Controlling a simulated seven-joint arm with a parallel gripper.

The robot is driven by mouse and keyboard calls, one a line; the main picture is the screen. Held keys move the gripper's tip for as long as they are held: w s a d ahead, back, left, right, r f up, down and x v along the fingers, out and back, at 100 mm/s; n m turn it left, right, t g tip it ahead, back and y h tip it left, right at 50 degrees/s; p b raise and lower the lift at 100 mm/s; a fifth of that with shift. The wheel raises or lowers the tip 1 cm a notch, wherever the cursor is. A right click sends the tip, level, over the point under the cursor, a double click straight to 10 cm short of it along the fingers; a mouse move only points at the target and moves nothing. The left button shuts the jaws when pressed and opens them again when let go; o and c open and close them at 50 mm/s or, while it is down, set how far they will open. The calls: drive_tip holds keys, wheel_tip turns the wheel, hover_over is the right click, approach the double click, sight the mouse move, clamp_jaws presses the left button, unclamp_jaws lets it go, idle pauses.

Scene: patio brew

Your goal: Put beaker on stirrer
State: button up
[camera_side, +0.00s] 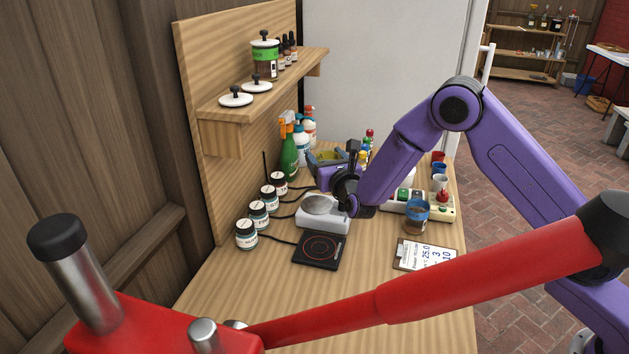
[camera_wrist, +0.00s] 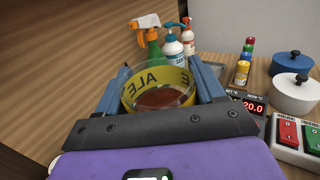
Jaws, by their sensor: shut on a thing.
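A clear beaker (camera_wrist: 157,97) with a yellow band lettered ALE and amber liquid sits between the two blue fingers of my gripper (camera_wrist: 163,80) in the wrist view. The fingers are shut on its sides, and it looks roughly upright. In the side view my gripper (camera_side: 327,166) is over the rear of the bench, behind the white device, and the arm partly hides the beaker. A white device with a round grey plate (camera_side: 321,204) stands mid-bench, and a black pad with a red ring (camera_side: 319,249) lies in front of it. I cannot tell for certain which is the stirrer.
Labelled jars (camera_side: 258,214) line the left side. A green spray bottle (camera_side: 289,155) and other bottles stand at the back. A blue-banded beaker (camera_side: 416,217), a clipboard (camera_side: 425,255) and a switch box (camera_side: 432,208) are on the right. The bench front is clear.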

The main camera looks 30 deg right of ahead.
drive_tip(key=w+f, duration=0.2)
drive_tip(key=f, duration=0.1)
drive_tip(key=w+f, duration=0.2)
drive_tip(key=shift+a+f, duration=0.1)
drive_tip(key=shift+a, duration=0.3)
drive_tip(key=shift+w+f, duration=0.1)
drive_tip(key=shift+f, duration=1.4)
drive_tip(key=o, duration=1.2)
drive_tip(key=shift+f, duration=0.15)
drive_tip(key=s, duration=0.4)
drive_tip(key=s+a, duration=0.1)
drive_tip(key=s, duration=0.3)
drive_tip(key=s+a, duration=0.1)
drive_tip(key=s, duration=0.3)
drive_tip(key=shift+a, duration=0.15)
